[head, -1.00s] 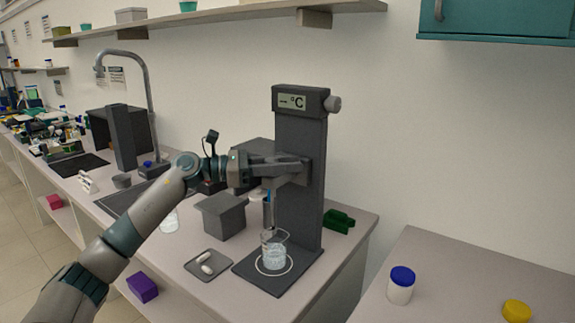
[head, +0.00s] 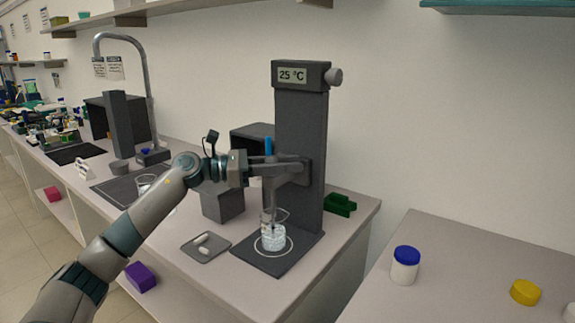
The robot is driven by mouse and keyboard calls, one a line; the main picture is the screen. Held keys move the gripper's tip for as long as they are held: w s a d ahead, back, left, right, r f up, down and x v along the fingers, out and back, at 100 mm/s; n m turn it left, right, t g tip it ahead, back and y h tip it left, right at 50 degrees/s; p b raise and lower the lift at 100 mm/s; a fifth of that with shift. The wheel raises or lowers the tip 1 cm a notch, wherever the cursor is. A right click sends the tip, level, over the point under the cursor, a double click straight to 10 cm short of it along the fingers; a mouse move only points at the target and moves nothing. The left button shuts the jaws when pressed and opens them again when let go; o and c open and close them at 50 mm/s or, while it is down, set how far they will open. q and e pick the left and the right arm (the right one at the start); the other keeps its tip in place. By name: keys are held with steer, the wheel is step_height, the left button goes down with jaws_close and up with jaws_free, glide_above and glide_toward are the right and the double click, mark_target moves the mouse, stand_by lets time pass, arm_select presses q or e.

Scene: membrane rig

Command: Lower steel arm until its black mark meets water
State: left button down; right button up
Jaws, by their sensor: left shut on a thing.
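The dark rig column (head: 302,150) stands on a flat base, with a display (head: 292,75) reading 25 °C and a grey knob (head: 335,76) at the top. A steel arm (head: 290,171) sticks out from the column. My left gripper (head: 268,172) is shut on the arm's outer end. A thin probe with a blue top (head: 268,146) hangs from it. Its lower end reaches down into the glass beaker of water (head: 273,238), which stands in the white ring on the base. The black mark is too small to make out against the water line. My right gripper is not in view.
A grey block (head: 222,205) stands left of the rig, and a small tray (head: 206,247) with white capsule-shaped pieces lies in front of it. A green holder (head: 340,204) is at the right. A blue-capped jar (head: 404,265) stands on the separate right counter, past a gap.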

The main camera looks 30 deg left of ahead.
arm_select(q)
steer(key=c, duration=1.4)
jaws_free()
steer(key=shift+s+a+f+b, duration=0.15)
steer(key=shift+s+a+b, duration=0.25)
steer(key=shift+a, duration=0.2)
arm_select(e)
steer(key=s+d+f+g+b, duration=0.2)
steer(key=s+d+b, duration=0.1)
arm_select(q)
steer(key=b+v, duration=0.2)
steer(key=v, duration=1.4)
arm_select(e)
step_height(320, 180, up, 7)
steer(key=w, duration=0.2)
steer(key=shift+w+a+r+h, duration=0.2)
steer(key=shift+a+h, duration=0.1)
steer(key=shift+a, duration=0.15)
